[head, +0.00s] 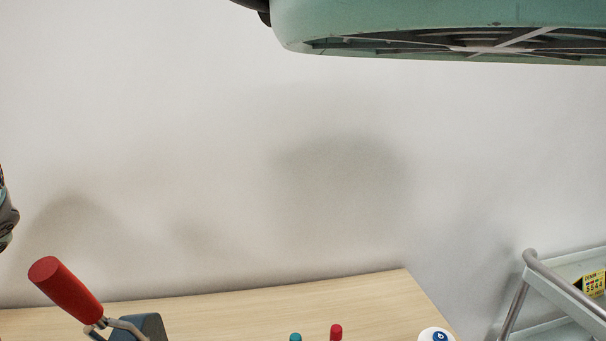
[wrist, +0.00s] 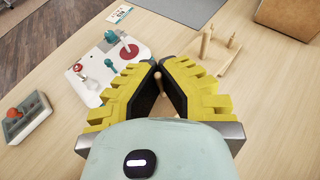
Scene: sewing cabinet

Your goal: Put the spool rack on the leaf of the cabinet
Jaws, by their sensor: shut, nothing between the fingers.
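In the wrist view, a pale wooden base with upright pegs (wrist: 213,62) stands on the wood surface, just right of and beyond my fingertips. It looks like the spool rack, with no spools on its pegs. My gripper (wrist: 158,70) has yellow ridged fingers, closed together at the tips and empty. The fingers hide part of what lies beneath them. I cannot tell which part of the light wood top (wrist: 270,105) is the leaf. The head view shows the wood top (head: 350,292) but neither the rack nor my gripper.
Left of my fingers is a white panel (wrist: 98,62) with red and teal parts. A grey box with a red knob (wrist: 28,112) lies further left. A brown box (wrist: 290,16) is at top right. The head view shows a red-handled tool (head: 65,290) and a cart (head: 560,290).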

